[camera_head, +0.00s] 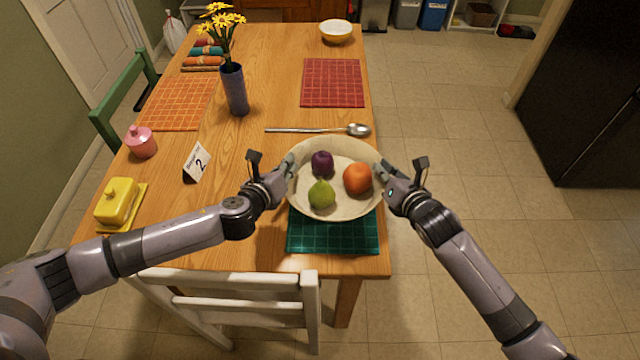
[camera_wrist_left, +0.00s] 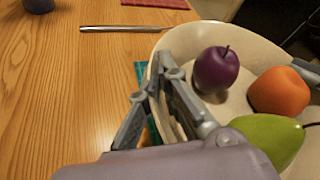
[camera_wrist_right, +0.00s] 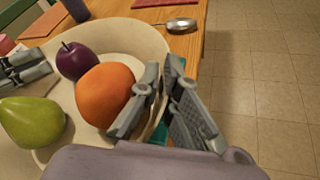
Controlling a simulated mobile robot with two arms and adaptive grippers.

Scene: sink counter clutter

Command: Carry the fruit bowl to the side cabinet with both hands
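The cream fruit bowl (camera_head: 335,209) is over the green placemat (camera_head: 333,238) at the near right end of the table. It holds a purple plum-like fruit (camera_head: 322,163), an orange (camera_head: 357,179) and a green pear (camera_head: 322,195). My left gripper (camera_head: 288,168) is shut on the bowl's left rim, one finger inside and one outside, as the left wrist view (camera_wrist_left: 165,85) shows. My right gripper (camera_head: 385,172) is shut on the right rim likewise. The bowl looks about level; I cannot tell whether its base touches the mat. I cannot identify the side cabinet for certain.
A spoon (camera_head: 358,130) lies just behind the bowl. A flower vase (camera_head: 235,90), number card (camera_head: 197,162), pink jar (camera_head: 141,142) and yellow butter dish (camera_head: 119,202) stand leftward. A white chair (camera_head: 235,285) is at the near edge. Floor right of the table is clear.

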